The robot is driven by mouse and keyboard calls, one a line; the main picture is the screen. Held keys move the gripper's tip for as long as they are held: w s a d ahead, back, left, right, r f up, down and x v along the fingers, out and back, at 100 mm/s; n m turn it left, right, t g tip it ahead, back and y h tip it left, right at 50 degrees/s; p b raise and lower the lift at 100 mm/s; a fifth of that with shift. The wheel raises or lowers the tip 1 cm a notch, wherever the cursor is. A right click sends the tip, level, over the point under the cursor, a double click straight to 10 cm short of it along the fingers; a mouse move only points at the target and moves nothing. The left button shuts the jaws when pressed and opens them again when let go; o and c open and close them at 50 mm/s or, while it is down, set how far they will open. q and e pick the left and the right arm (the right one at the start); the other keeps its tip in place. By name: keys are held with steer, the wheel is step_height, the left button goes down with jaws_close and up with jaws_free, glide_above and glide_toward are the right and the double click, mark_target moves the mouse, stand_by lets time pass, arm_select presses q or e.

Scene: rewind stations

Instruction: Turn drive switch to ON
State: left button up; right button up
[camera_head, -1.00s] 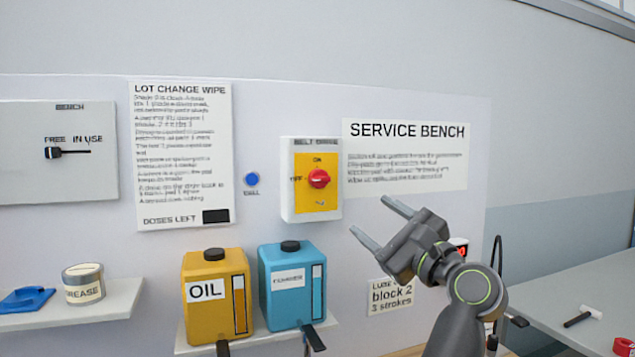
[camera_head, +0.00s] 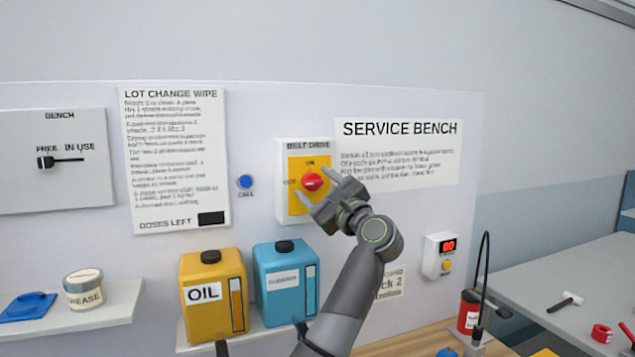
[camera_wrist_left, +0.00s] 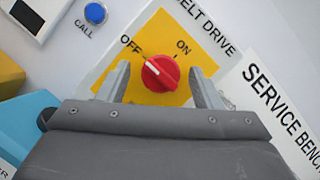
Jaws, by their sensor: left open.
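The drive switch is a red rotary knob (camera_head: 313,182) on a yellow plate in a white box labelled BELT DRIVE (camera_head: 306,146). The wrist view shows the red knob (camera_wrist_left: 160,73) with its white mark pointing towards OFF; ON is up and to the right of it. My left gripper (camera_head: 315,184) is open in front of the switch. In the left wrist view its two fingers (camera_wrist_left: 160,70) stand on either side of the knob, with a gap on each side. I cannot tell how far the tips are from the plate. My right gripper is not in view.
A blue CALL button (camera_head: 245,182) is left of the switch box. A yellow OIL can (camera_head: 205,325) and a blue can (camera_head: 277,313) stand on a shelf below. The SERVICE BENCH sign (camera_head: 400,152) and a counter box (camera_head: 438,256) are to the right.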

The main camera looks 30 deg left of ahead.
arm_select(q)
steer(key=shift+c, duration=0.5)
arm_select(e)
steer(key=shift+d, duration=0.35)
arm_select(q)
steer(key=c, duration=0.9)
